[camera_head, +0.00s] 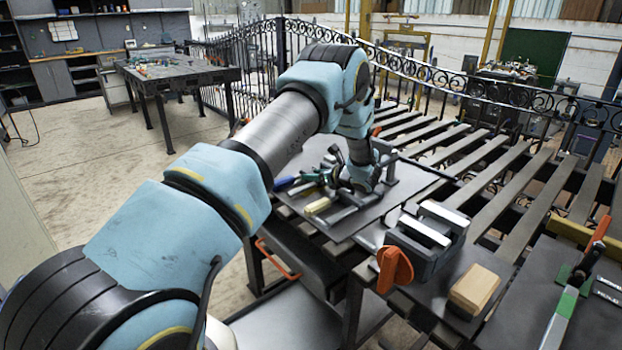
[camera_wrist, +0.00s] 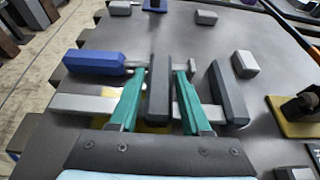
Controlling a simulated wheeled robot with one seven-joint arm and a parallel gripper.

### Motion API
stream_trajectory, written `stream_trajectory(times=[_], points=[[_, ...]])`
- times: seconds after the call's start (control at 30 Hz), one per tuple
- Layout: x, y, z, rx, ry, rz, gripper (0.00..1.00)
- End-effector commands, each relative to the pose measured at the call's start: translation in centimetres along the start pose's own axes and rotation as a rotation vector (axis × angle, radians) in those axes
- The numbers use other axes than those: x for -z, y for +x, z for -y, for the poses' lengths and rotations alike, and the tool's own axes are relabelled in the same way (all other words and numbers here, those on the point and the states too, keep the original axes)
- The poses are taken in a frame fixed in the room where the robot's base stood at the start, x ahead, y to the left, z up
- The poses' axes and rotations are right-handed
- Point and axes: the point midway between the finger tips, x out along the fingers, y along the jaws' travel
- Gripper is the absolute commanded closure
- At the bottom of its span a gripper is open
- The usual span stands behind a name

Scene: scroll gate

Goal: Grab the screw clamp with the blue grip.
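The screw clamp with the blue grip (camera_wrist: 95,62) lies on a dark grey tabletop in the wrist view. Its grip points left, and a light bar (camera_wrist: 85,104) runs below it. A dark jaw stands upright in the middle, and another dark jaw (camera_wrist: 228,95) stands at the right. My gripper (camera_wrist: 160,76) has its two green fingers apart, one on each side of the middle jaw, with visible gaps. Part of the bar is hidden behind the fingers. In the head view my wrist is down over a cluster of tools, and my fingertips are hidden.
Several small grey blocks (camera_wrist: 245,63) lie around the clamp. In the head view, a grey vise (camera_head: 428,238) with an orange handle and a wooden block (camera_head: 474,290) sit on the right of the cluster. Slatted bench top (camera_head: 480,165) and an iron fence lie beyond.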

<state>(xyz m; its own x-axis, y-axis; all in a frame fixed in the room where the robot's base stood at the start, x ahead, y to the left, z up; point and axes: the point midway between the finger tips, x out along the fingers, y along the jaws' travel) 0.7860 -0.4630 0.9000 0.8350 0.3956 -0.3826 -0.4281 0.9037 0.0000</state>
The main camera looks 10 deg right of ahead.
Motion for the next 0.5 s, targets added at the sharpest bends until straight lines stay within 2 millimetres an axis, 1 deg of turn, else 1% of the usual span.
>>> stream_trajectory(times=[0.03, 0.07, 0.4, 0.5], points=[[-0.01, -0.01, 0.00, 0.000, 0.000, 0.000, 0.59], [0.00, -0.02, 0.00, 0.000, 0.000, 0.000, 0.62], [-0.01, -0.03, 0.00, 0.000, 0.000, 0.000, 1.00], [-0.02, -0.03, 0.00, 0.000, 0.000, 0.000, 1.00]])
